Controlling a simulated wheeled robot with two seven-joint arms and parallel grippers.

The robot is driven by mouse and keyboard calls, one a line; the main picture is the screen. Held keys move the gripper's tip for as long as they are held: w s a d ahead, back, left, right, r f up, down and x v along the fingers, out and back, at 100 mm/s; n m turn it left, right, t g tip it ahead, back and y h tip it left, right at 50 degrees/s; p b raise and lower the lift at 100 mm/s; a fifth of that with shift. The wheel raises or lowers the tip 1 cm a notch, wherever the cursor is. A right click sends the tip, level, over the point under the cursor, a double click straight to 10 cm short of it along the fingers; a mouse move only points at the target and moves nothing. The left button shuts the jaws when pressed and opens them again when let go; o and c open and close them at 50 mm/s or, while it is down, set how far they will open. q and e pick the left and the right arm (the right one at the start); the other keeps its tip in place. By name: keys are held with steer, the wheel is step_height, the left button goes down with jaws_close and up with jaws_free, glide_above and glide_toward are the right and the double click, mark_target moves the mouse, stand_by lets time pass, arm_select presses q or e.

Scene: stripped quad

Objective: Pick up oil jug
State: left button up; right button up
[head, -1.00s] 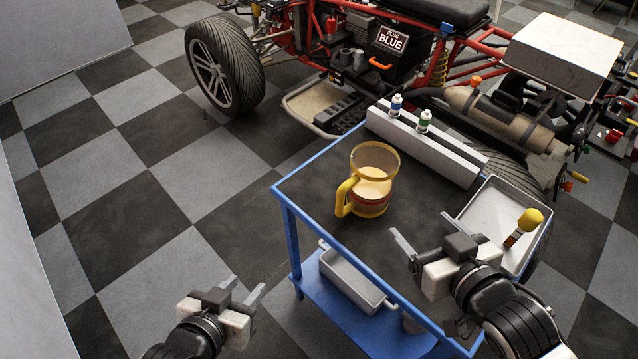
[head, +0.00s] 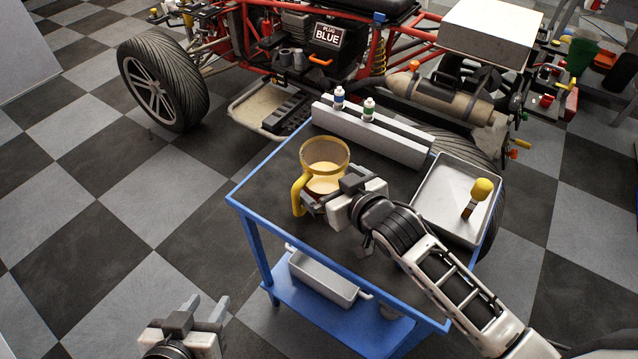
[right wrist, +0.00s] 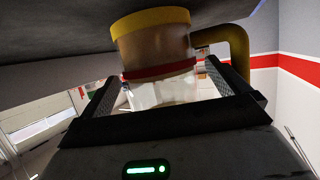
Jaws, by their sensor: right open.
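The oil jug (head: 324,153) is translucent, with a yellow rim and a yellow handle. It stands upright on the dark top of the blue cart (head: 258,206). My right gripper (head: 328,194) is open at the jug's near side and partly covers its lower body. In the right wrist view the jug (right wrist: 155,55) appears upside down, between the spread fingers of my right gripper (right wrist: 162,80). Its handle shows to the right there. Whether a finger touches the jug I cannot tell. My left gripper (head: 203,307) is open and empty, low in the head view, away from the cart.
A grey tray (head: 440,205) with a yellow-handled brush (head: 478,195) sits on the cart's right. A long pale block (head: 370,138) with two small bottles lies along the back edge. The stripped quad (head: 290,50) stands behind. A grey bin (head: 325,280) is on the lower shelf.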

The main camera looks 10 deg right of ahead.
steer(key=shift+x, duration=1.15)
steer(key=c, duration=1.2)
steer(key=shift+r, duration=0.1)
steer(key=shift+c, duration=0.2)
steer(key=shift+r, duration=0.2)
